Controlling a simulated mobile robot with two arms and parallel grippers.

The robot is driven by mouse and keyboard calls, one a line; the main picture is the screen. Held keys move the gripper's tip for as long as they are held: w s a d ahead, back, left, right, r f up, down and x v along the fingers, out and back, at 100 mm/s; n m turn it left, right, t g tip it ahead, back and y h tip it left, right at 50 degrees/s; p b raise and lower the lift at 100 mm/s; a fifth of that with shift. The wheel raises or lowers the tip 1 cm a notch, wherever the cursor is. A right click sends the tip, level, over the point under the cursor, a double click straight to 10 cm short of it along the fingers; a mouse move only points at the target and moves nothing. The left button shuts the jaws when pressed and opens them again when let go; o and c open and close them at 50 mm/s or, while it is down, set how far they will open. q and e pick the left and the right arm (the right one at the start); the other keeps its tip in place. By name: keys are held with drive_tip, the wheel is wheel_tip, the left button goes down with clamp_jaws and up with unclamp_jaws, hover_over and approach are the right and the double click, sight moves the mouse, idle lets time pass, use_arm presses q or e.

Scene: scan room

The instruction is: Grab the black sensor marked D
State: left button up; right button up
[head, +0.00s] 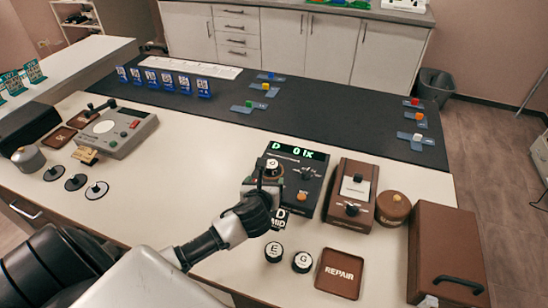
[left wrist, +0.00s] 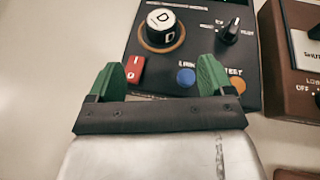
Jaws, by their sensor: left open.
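The black sensor marked D (head: 272,165) stands upright in a ring-shaped socket on the black tester (head: 309,168), whose display shows a green D. In the left wrist view the sensor (left wrist: 161,26) has a white top and a D on its side, and sits in an orange ring. My left gripper (head: 262,183) is over the near left part of the tester. In the left wrist view its two green fingers (left wrist: 160,66) are apart with nothing between them. The sensor is beyond the fingertips, roughly centred between them. My right gripper is not in view.
A red switch (left wrist: 136,70), a blue button (left wrist: 186,76) and a knob (left wrist: 230,32) are near the fingers. Sensors E (head: 273,252) and G (head: 302,262) and a REPAIR tray (head: 340,287) are in front. A brown device (head: 350,192) stands right of the tester.

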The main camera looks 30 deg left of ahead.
sight(271, 165)
use_arm(q)
drive_tip(key=shift+w+a+r+m, duration=0.1)
drive_tip(key=shift+w+a+m, duration=0.2)
drive_tip(key=shift+w, duration=0.2)
drive_tip(key=shift+w+a, duration=0.15)
drive_tip(key=shift+w, duration=0.1)
drive_tip(key=x, duration=0.3)
drive_tip(key=shift+w, duration=0.35)
drive_tip(key=shift+w+a+f, duration=0.15)
drive_tip(key=shift+w+f, duration=0.1)
drive_tip(key=x, duration=0.4)
drive_tip(key=shift+w+r, duration=0.1)
drive_tip(key=shift+r, duration=0.1)
drive_tip(key=shift+w+a+f, duration=0.1)
drive_tip(key=shift+w+f, duration=0.05)
drive_tip(key=shift+w, duration=0.15)
drive_tip(key=shift+s, duration=0.1)
drive_tip(key=shift+c, duration=1.1)
drive_tip(key=c, duration=0.7)
drive_tip(key=shift+c, duration=1)
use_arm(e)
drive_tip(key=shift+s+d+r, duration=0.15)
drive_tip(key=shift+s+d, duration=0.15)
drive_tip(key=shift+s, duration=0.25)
